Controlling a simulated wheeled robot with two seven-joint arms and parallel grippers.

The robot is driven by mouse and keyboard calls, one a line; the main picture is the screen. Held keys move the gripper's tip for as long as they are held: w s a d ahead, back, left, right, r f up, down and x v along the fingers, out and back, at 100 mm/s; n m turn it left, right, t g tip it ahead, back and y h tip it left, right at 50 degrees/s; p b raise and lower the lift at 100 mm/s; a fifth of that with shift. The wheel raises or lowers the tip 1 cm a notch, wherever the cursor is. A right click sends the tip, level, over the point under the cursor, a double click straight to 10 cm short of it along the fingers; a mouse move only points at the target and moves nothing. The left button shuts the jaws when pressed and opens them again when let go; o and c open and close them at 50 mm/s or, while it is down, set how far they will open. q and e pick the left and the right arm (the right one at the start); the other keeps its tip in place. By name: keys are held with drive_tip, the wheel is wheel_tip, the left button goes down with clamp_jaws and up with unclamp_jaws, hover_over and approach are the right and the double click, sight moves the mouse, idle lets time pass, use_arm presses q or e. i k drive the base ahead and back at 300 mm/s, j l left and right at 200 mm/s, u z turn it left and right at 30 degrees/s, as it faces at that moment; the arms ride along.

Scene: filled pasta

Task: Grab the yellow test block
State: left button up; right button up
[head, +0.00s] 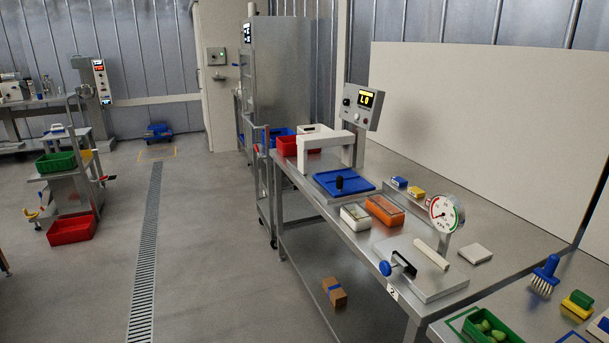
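A small yellow block (415,193) lies on the steel workbench (480,215), right beside a similar blue block (399,182). It appears to have a pale marking on its side, too small to read. Neither of my grippers is in view.
Left of the blocks is a blue plate (343,182) with a black knob under a white arch. In front are two trays, one orange (385,209) and one pale (355,216). A board with a blue-knobbed lever (385,268) and a rolling pin (432,254) is nearer.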

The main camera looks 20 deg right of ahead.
sight(417, 192)
drive_tip(key=i, duration=1.8)
drive_tip(key=i+z, duration=0.3)
drive_tip(key=i, duration=0.15)
drive_tip(key=i+j+z, duration=0.35)
drive_tip(key=i+l+z, duration=0.15)
drive_tip(key=i+z, duration=0.15)
drive_tip(key=z, duration=0.15)
drive_tip(key=i+z, duration=0.7)
drive_tip(key=z, duration=0.15)
